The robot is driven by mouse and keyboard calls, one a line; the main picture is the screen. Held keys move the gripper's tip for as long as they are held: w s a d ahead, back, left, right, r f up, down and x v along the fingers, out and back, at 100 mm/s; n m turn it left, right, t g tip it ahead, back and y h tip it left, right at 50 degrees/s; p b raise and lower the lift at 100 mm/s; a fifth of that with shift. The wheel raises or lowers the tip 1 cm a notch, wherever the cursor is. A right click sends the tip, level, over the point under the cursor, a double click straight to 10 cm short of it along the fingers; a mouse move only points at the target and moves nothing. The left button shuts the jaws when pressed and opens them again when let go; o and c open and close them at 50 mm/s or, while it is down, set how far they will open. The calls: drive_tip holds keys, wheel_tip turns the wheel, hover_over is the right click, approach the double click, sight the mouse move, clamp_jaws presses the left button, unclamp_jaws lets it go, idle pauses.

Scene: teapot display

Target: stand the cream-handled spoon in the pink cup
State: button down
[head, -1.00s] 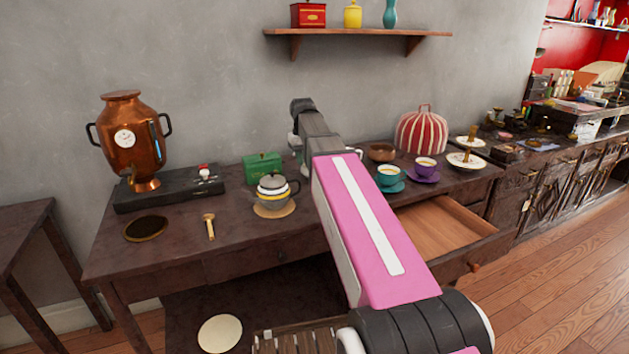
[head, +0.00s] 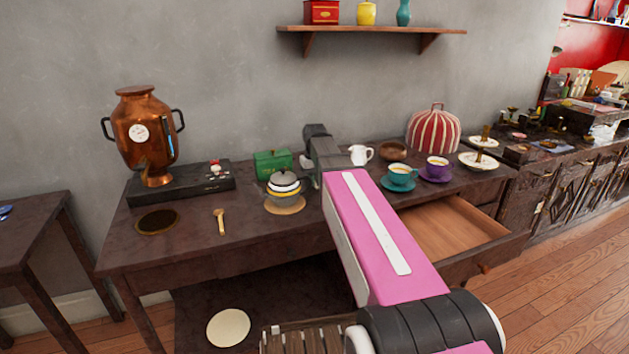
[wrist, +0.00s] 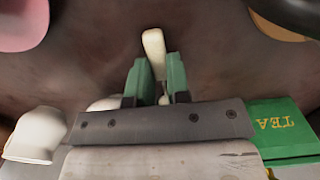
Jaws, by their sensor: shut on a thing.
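My gripper (wrist: 155,85) has green fingers and is shut on the cream-handled spoon; its pale handle (wrist: 153,45) sticks out past the fingertips in the wrist view. The spoon's other end is hidden, and I cannot tell its height over the table. A round pink thing (wrist: 18,22), cut off at the top left of the wrist view, appears to be the pink cup or its saucer; it is apart from the spoon. In the head view my arm covers the spoon and anything pink on the table.
A white pitcher (wrist: 35,135) and a green tea tin (wrist: 285,128) flank my gripper. The striped teapot (head: 284,190) stands on a round mat. Teal (head: 398,182) and purple (head: 437,172) cups stand right of my arm, above an open drawer (head: 450,230). A small golden scoop (head: 219,222) lies left.

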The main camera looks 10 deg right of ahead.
drive_tip(key=shift+f, duration=0.1)
drive_tip(key=c, duration=1.1)
unclamp_jaws()
wheel_tip(320, 180, up, 12)
drive_tip(key=shift+c, duration=1)
drive_tip(key=shift+t, duration=0.7)
drive_tip(key=shift+w+a+f, duration=0.1)
drive_tip(key=shift+w+f, duration=0.3)
drive_tip(key=shift+f, duration=1.6)
drive_tip(key=shift+w+a+f, duration=0.1)
drive_tip(key=shift+w+f, duration=0.35)
drive_tip(key=shift+f, duration=1.6)
drive_tip(key=shift+w+a+f, duration=0.1)
drive_tip(key=shift+w+f, duration=0.3)
drive_tip(key=shift+f, duration=1.6)
